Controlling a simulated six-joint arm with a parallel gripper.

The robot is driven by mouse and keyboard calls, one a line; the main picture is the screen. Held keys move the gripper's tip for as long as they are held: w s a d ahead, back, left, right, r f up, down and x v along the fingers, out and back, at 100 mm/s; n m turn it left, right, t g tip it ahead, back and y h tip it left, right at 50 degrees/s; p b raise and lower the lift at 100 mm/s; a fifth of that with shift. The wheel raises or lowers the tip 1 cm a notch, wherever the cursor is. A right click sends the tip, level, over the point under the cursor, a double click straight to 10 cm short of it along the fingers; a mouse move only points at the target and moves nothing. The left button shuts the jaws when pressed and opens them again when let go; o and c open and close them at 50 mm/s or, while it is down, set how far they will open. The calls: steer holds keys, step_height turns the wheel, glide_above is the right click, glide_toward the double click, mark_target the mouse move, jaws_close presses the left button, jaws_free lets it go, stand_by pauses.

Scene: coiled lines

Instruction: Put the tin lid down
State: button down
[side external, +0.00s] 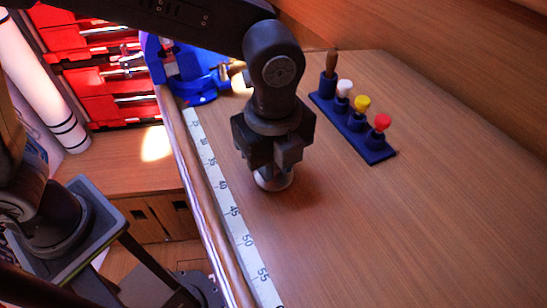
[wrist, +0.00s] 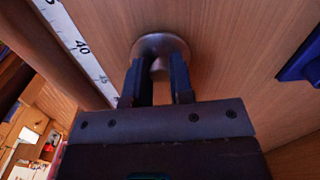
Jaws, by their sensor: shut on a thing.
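The tin lid (side external: 273,181) is a small round grey metal disc under my gripper, low over the wooden table or on it; I cannot tell which. In the wrist view the lid (wrist: 160,46) shows its round rim beyond the fingers. My gripper (side external: 274,165) points down and is shut on the lid's middle part, which is mostly hidden between the fingers. The fingers also show in the wrist view (wrist: 157,85), one on each side of the lid's narrow middle.
A ruler strip (side external: 232,213) runs along the table's left edge. A blue rack (side external: 356,135) with several coloured-topped pegs stands to the right. A blue device (side external: 196,88) sits at the back left. The wooden table (side external: 420,220) is clear at right and front.

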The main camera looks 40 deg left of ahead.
steer(key=shift+f, duration=0.1)
steer(key=c, duration=1)
jaws_free()
step_height(320, 180, up, 12)
steer(key=s+a+f+n+t, duration=0.1)
steer(key=s+a+n+t, duration=0.1)
steer(key=a+n, duration=0.5)
steer(key=s+a+f+n+t, duration=0.1)
steer(key=s+a+f+n, duration=0.1)
steer(key=a+n, duration=0.6)
steer(key=s+a+f+n+t, duration=0.2)
steer(key=s+a+n, duration=0.2)
steer(key=a+n, duration=0.3)
steer(key=a, duration=0.3)
steer(key=shift+f+t, duration=0.2)
steer(key=shift+t, duration=0.1)
